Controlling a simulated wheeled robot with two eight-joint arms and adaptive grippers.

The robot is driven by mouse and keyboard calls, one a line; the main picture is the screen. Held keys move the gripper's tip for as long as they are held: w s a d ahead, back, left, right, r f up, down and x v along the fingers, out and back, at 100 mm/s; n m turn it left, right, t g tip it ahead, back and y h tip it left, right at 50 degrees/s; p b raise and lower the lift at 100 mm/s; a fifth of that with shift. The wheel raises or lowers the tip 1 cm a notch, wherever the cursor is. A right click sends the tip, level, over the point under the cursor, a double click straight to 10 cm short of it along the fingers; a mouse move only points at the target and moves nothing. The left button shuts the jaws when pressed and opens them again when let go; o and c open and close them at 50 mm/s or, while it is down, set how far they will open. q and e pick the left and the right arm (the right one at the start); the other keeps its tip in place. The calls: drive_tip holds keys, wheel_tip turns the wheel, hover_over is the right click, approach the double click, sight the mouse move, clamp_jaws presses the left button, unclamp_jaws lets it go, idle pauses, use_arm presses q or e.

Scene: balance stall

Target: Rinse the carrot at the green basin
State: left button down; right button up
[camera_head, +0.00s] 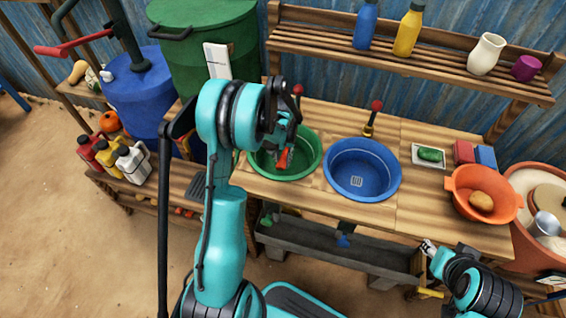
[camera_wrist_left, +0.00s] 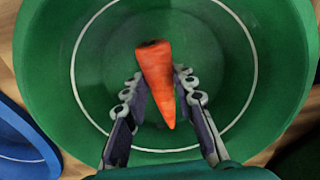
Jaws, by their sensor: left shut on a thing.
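The orange carrot (camera_head: 283,159) is in my left gripper (camera_head: 289,140), over the green basin (camera_head: 310,165). In the left wrist view, the carrot (camera_wrist_left: 156,68) lies between the two fingers of the left gripper (camera_wrist_left: 158,88), its dark blunt end away from the wrist and its tip towards it. The green basin's floor and rim (camera_wrist_left: 40,70) surround it there. I cannot tell whether the carrot touches the basin floor. No water shows clearly. My right gripper (camera_head: 428,247) is low at the right, in front of the counter, too small to read.
A blue basin (camera_head: 362,170) is right of the green one. Red-knobbed taps (camera_head: 373,112) stand behind the basins. A white tray with a green vegetable (camera_head: 430,155), a sponge-like blue block (camera_head: 485,156) and an orange bowl (camera_head: 470,180) stand further right. A shelf (camera_head: 420,65) runs above.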

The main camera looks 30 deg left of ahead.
use_arm(q)
wheel_tip(320, 180, up, 11)
drive_tip(key=p, duration=0.6)
drive_tip(key=shift+p, duration=0.3)
idle(2.0)
wheel_tip(320, 180, up, 4)
drive_tip(key=p, duration=0.3)
hover_over(283, 159)
drive_tip(key=shift+s+b, duration=0.1)
drive_tip(key=shift+b, duration=0.2)
